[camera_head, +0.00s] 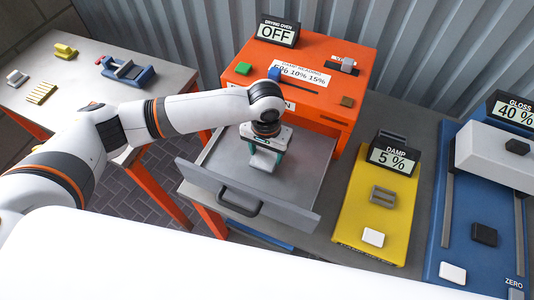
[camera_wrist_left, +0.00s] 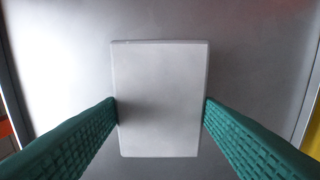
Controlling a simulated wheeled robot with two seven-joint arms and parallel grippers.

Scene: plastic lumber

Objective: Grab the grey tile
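The grey tile (camera_wrist_left: 160,95), a pale flat rectangle, lies over the bare floor of the open drawer (camera_head: 305,178). In the head view only part of the tile (camera_head: 262,160) shows below my left gripper (camera_head: 265,157). In the left wrist view the two green fingers of the left gripper (camera_wrist_left: 160,103) stand on either side of the tile, their tips against its left and right edges. I cannot tell whether the tile is clear of the drawer floor. My right gripper is not in view.
The drawer belongs to the orange oven (camera_head: 300,75), marked OFF. Its front panel with a handle (camera_head: 240,200) stands near me. The yellow damp meter (camera_head: 350,205) and blue gloss device (camera_head: 455,200) stand at right. A side table (camera_head: 75,105) holds small items at left.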

